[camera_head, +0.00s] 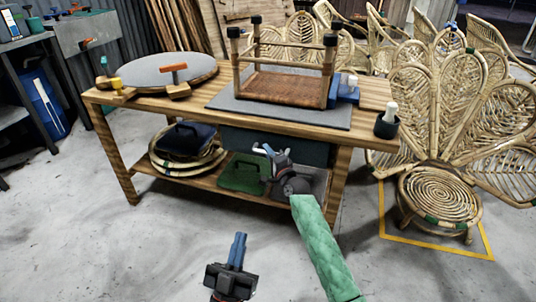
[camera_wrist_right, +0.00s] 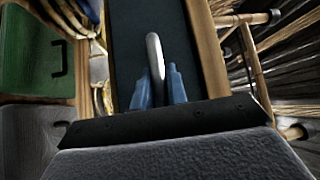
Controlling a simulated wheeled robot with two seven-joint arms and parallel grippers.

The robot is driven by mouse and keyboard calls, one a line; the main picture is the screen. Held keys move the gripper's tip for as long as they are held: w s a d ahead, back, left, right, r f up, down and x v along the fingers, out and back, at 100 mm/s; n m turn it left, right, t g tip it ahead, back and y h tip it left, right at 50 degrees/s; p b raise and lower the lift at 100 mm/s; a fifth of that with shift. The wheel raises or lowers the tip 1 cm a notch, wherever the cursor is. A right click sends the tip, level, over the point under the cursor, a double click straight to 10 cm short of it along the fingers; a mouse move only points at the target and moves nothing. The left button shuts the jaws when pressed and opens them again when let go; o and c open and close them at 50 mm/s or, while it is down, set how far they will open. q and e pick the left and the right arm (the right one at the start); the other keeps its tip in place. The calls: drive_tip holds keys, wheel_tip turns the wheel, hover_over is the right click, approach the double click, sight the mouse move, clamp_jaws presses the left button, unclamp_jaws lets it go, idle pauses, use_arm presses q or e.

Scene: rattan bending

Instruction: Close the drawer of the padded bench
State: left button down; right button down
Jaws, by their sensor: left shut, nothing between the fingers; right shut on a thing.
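The padded bench (camera_head: 160,107) is a wooden workbench with a grey pad (camera_head: 225,100) on top. Its dark green-grey drawer (camera_head: 312,150) sits under the tabletop, right of the middle; I cannot tell how far out it stands. In the right wrist view the dark drawer front (camera_wrist_right: 190,15) carries a pale metal handle (camera_wrist_right: 154,50). My right gripper (camera_head: 265,150) is at the drawer front; its blue fingers (camera_wrist_right: 156,86) are shut on the handle. My left gripper (camera_head: 240,238) is shut and empty, over the floor in front of the bench.
A rattan-and-wood frame (camera_head: 284,88) stands on the pad. The lower shelf holds round rattan pieces (camera_head: 180,160) and a green case (camera_head: 240,175). Rattan chairs (camera_head: 440,200) stand at right. The front floor is clear.

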drive_tip(key=c, duration=1.6)
unclamp_jaws()
drive_tip(key=shift+w+d, duration=0.1)
drive_tip(key=shift+o, duration=1)
drive_tip(key=shift+w, duration=0.1)
use_arm(q)
drive_tip(key=shift+f, duration=0.1)
